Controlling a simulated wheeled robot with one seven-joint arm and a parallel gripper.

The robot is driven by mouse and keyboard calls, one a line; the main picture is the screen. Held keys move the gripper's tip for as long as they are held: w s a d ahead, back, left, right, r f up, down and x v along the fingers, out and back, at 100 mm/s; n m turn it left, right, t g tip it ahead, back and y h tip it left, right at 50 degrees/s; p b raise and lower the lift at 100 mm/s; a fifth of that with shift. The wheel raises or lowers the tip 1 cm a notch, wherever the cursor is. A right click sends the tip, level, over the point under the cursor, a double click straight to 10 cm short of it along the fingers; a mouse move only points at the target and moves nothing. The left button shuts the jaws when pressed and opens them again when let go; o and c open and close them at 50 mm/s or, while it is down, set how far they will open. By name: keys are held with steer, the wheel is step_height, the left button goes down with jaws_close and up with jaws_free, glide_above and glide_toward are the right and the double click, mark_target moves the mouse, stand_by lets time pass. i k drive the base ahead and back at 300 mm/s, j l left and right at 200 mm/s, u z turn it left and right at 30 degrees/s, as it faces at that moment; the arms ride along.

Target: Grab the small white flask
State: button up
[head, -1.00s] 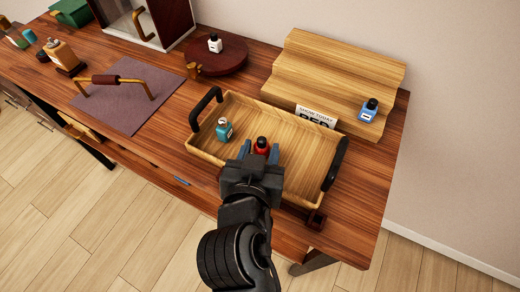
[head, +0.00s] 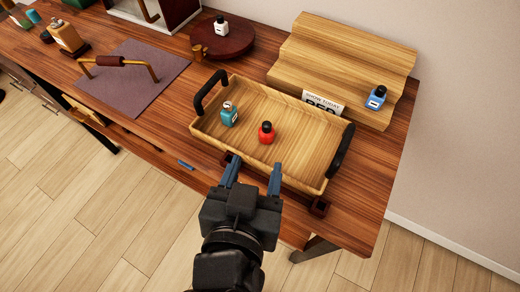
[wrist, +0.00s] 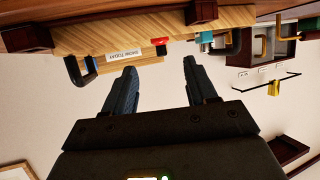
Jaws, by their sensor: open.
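The small white flask (head: 221,25) has a dark cap and stands upright on a round dark-red stand (head: 222,40) at the back of the table. My gripper (head: 253,168) is open and empty at the front edge of the wooden tray, far in front of the flask and to its right. In the wrist view, my gripper (wrist: 160,66) shows two spread blue-grey fingers with nothing between them. I cannot make out the white flask there.
The handled tray (head: 290,170) holds a teal flask (head: 229,116) and a red flask (head: 266,133). A stepped wooden rack (head: 340,60) with a blue flask (head: 376,97) stands behind right. A brass-handled bar (head: 118,64) lies over a purple mat (head: 130,95) at left.

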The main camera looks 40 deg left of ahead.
mark_target(221, 26)
steer(key=u, duration=1.35)
